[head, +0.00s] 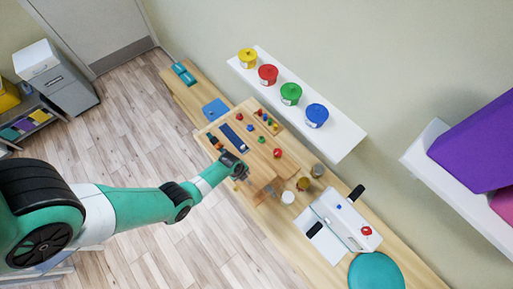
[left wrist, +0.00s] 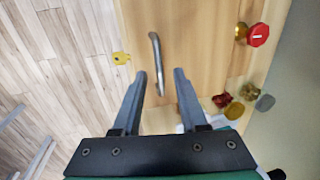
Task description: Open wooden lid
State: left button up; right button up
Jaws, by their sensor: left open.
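The wooden lid is a pale flat panel (left wrist: 200,40) in the left wrist view, with a curved metal handle (left wrist: 157,60) on it. My left gripper (left wrist: 160,76) is open, and the handle's near end appears between its fingertips. I cannot tell whether the fingers touch it. In the head view my left gripper (head: 240,172) is over the front part of the wooden board (head: 256,152) and hides most of the handle area. The lid looks shut. My right gripper is in neither view.
A red octagonal knob (left wrist: 257,34) and a yellow piece (left wrist: 121,58) are near the handle. A white box (head: 345,220) and a teal disc (head: 376,272) are on the bench at right. A shelf (head: 330,140) above holds coloured tubs.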

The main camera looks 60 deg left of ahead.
pick_arm(q)
jog(key=shift+f, duration=0.1)
grip_shut()
dwell(1.5)
